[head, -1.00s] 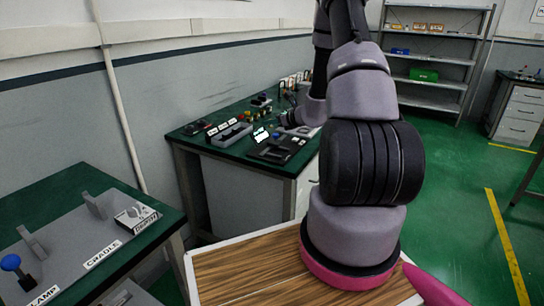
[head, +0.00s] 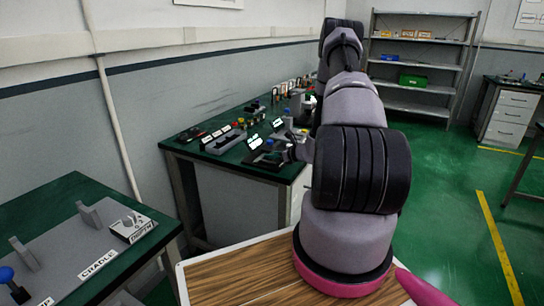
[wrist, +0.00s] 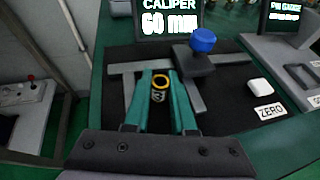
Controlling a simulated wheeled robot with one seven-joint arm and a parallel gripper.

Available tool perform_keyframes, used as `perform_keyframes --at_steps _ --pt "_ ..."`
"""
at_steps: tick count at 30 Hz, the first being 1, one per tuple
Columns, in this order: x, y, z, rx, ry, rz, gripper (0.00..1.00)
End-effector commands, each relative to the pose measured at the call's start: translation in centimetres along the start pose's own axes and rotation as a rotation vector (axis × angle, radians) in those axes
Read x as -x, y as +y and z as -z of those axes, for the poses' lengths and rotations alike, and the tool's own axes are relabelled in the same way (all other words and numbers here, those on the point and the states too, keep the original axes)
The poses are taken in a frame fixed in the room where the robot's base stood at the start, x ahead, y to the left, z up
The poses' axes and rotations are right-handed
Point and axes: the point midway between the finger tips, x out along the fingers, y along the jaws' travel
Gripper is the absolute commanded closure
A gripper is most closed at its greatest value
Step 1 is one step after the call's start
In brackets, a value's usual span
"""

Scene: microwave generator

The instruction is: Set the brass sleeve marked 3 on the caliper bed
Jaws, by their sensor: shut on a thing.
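My gripper (wrist: 161,76) is shut on a small brass sleeve (wrist: 160,81), whose yellow ring shows between the two teal fingers in the wrist view. I cannot tell whether the sleeve touches the bed. The caliper carries a blue knob (wrist: 203,40) and a display (wrist: 168,19) reading 60 mm. In the head view my gripper (head: 284,150) is small and partly hidden at the bench's near side.
A white button (wrist: 260,85) with a ZERO label lies right of the caliper jaws. A pin gauge display (wrist: 285,17) stands farther right. In the head view, several devices line the green bench (head: 186,148). A cradle fixture (head: 95,243) is at the left.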

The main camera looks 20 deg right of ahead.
Motion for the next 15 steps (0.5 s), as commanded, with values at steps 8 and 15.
perform_keyframes --at_steps 8,15 --pt "-0.07 -0.01 0.13 0.0 0.0 0.0 1.0" --pt "-0.06 -0.03 0.14 0.0 0.0 0.001 0.64"
